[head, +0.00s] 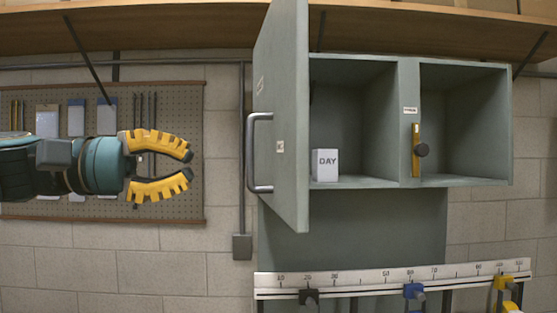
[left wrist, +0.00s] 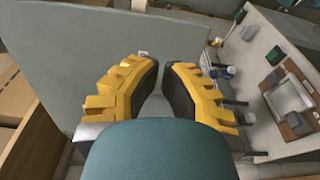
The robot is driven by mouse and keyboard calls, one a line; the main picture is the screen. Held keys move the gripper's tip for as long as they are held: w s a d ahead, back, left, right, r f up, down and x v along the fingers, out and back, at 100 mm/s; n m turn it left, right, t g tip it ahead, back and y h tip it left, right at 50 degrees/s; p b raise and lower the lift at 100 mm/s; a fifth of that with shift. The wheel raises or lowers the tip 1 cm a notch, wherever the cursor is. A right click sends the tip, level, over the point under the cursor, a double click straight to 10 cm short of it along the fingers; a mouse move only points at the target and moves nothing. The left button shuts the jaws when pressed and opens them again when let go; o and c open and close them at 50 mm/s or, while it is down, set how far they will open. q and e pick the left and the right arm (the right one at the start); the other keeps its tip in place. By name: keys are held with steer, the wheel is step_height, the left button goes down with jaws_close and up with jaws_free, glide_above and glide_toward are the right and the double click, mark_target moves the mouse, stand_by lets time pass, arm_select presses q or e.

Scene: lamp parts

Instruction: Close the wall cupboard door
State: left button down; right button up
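The wall cupboard (head: 408,120) is grey-green with two open compartments. Its door (head: 284,90) is hinged at the left and stands wide open toward me. A grey bar handle (head: 252,152) is on the door's left face. My left gripper (head: 190,168) is open and empty, to the left of the handle, with its yellow fingers pointing right and a gap between them and the door. In the left wrist view my left gripper (left wrist: 164,72) is also open, with a large grey-green panel behind it. My right gripper is in neither view.
A white box marked DAY (head: 325,165) stands in the left compartment. A pegboard (head: 180,110) hangs behind my left arm. A wooden shelf (head: 190,25) runs above. A ruler rail with clamps (head: 385,278) lies below.

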mark_target(292, 165)
arm_select(q)
steer(key=d, duration=0.4)
steer(key=w+d+p, duration=0.1)
steer(key=d, duration=0.3)
steer(key=w+d, duration=0.1)
steer(key=d, duration=0.3)
steer(key=shift+w+d+p, duration=0.15)
steer(key=shift+w+p, duration=0.05)
steer(key=shift+p, duration=0.15)
